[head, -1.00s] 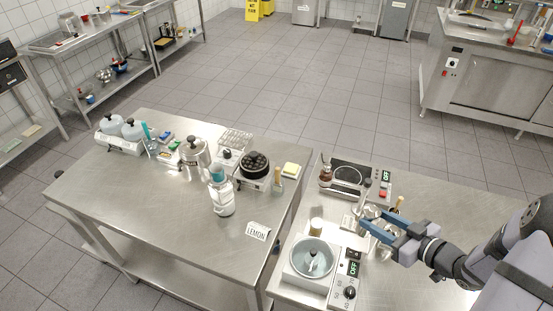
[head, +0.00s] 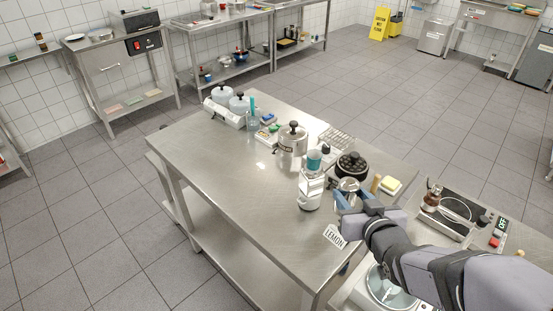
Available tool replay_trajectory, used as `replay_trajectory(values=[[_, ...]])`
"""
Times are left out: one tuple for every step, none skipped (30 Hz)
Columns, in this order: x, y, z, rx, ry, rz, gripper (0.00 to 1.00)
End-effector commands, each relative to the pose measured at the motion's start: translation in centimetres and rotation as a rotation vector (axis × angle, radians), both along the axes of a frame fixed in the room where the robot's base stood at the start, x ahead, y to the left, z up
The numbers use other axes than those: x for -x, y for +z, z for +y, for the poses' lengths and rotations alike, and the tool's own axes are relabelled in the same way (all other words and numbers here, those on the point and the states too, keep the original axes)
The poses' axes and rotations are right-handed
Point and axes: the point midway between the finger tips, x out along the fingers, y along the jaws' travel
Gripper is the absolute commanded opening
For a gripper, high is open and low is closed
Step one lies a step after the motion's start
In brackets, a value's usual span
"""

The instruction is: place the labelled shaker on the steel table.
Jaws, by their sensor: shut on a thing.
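My gripper (head: 349,193), with blue fingers, is shut on a small shiny steel vessel (head: 348,184), which looks like the shaker. Its label cannot be made out, and the fingers and arm hide part of it. A card reading LEMON (head: 334,236) lies at the table's front right edge, just left of my wrist.
A counter with a hob (head: 452,207) stands right.

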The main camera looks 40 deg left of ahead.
Motion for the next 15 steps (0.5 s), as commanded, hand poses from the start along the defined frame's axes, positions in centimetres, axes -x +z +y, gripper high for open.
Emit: replay_trajectory(values=[[1.7, -0.3, 1.6, -0.003, 0.016, -0.003, 0.11], [2.5, -0.3, 2.2, -0.004, 0.019, -0.002, 0.11], [3.6, -0.3, 3.0, -0.004, 0.025, -0.003, 0.11], [4.3, -0.4, 3.5, -0.004, 0.029, -0.003, 0.11], [5.0, -0.4, 3.9, -0.002, 0.033, -0.003, 0.11], [5.9, -0.4, 4.5, -0.003, 0.037, -0.004, 0.11], [6.5, -0.4, 4.9, -0.003, 0.040, -0.003, 0.11], [7.2, -0.4, 5.2, -0.004, 0.044, -0.003, 0.11], [7.9, -0.5, 5.6, -0.002, 0.048, -0.003, 0.11], [8.4, -0.5, 5.9, -0.002, 0.051, -0.003, 0.11], [8.8, -0.5, 6.1, -0.002, 0.053, -0.002, 0.11], [9.4, -0.6, 6.4, -0.001, 0.056, -0.003, 0.11], [9.7, -0.6, 6.5, -0.002, 0.057, -0.002, 0.11], [10.0, -0.6, 6.7, -0.001, 0.060, -0.003, 0.11], [10.3, -0.6, 6.8, -0.002, 0.061, -0.002, 0.11]])
